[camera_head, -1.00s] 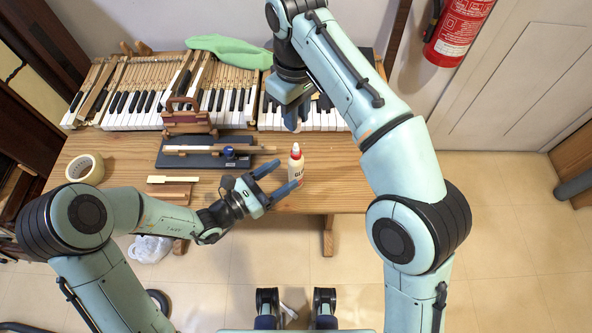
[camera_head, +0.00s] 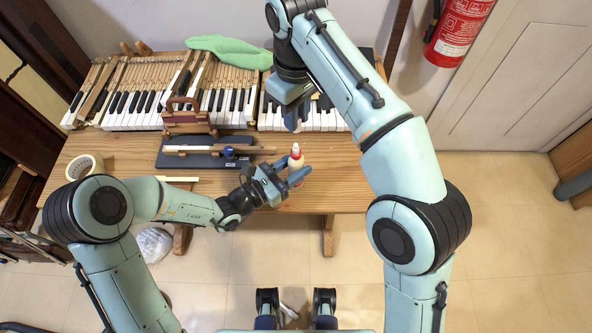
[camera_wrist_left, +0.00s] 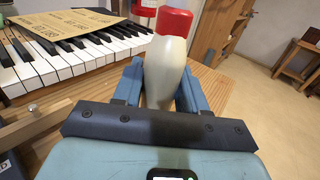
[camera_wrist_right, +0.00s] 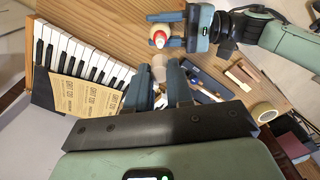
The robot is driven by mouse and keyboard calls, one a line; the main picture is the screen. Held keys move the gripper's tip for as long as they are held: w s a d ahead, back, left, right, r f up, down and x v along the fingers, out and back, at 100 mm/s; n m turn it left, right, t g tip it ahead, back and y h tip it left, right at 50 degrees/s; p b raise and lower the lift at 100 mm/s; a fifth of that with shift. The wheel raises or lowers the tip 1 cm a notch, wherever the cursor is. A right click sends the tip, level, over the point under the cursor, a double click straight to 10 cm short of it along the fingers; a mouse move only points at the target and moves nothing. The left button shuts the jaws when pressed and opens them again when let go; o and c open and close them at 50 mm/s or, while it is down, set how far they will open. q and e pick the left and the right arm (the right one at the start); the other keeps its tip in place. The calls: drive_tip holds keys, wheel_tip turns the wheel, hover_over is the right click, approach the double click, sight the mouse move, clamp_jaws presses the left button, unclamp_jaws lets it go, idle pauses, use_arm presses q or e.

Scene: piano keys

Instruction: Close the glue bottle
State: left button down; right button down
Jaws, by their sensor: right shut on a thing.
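The glue bottle (camera_head: 295,160), white with a red top and a pale tip, stands upright near the table's front edge. My left gripper (camera_head: 294,172) is around its body from the front left, open, with a finger on each side; in the left wrist view the bottle (camera_wrist_left: 164,72) sits between the fingers, and I cannot tell whether they touch it. My right gripper (camera_head: 292,112) is above and behind the bottle, pointing down, shut on a small whitish piece (camera_wrist_right: 158,67) that looks like the cap. The bottle's red top (camera_wrist_right: 159,38) also shows in the right wrist view.
Piano keys (camera_head: 140,115) fill the table's back. A dark tray (camera_head: 190,157) with a blue-topped jar (camera_head: 229,153) lies left of the bottle. A tape roll (camera_head: 84,165) is at the far left. The wood right of the bottle is clear.

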hover_over(296, 144)
drive_tip(key=shift+f, duration=2.5)
drive_tip(key=shift+f, duration=0.9)
drive_tip(key=shift+f, duration=0.55)
